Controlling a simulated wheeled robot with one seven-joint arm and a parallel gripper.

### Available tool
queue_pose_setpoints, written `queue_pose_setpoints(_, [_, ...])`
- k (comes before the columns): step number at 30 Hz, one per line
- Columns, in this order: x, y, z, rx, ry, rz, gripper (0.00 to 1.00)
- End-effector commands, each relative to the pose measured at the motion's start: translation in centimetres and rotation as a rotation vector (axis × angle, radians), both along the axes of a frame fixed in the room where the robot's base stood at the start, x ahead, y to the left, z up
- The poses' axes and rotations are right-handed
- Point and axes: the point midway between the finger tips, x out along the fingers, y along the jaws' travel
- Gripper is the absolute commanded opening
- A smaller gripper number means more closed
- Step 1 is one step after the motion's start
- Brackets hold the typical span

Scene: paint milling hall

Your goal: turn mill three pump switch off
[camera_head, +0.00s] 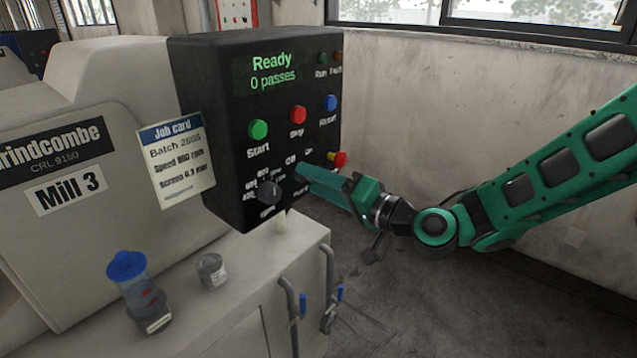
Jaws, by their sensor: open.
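The control box (222,120) of Mill 3 is black and faces right, with a lit screen (272,75) reading "Ready, 0 passes". My green gripper (303,174) comes from the right, its fingertips at the lower part of the panel. Its fingers are open, but the gap is hard to see at this angle. Small "On" and "Off"-like labels (291,160) sit just above the fingertips. Whatever switch is under them is hidden by the fingers, and contact cannot be told. A black rotary knob (270,192) with small blurred labels is left of the fingertips.
Green start (258,129), red stop (298,115) and blue reset (331,102) buttons are above; a red knob on yellow (340,159) is close above my gripper. A blue-lidded bottle (133,285) and a small tin (212,270) stand below. The floor at right is clear.

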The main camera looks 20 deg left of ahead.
Motion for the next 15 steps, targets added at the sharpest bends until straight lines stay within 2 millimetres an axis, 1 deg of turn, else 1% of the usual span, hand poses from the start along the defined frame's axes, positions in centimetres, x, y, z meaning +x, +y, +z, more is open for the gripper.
queue_pose_setpoints(5, [-0.8,-2.5,-0.1,-0.001,0.003,-0.005,0.52])
queue_pose_setpoints(12, [-2.5,-6.7,-0.2,-0.002,0.004,-0.004,0.52])
queue_pose_setpoints(15, [-3.1,-8.0,-0.2,-0.003,0.005,-0.004,0.52])
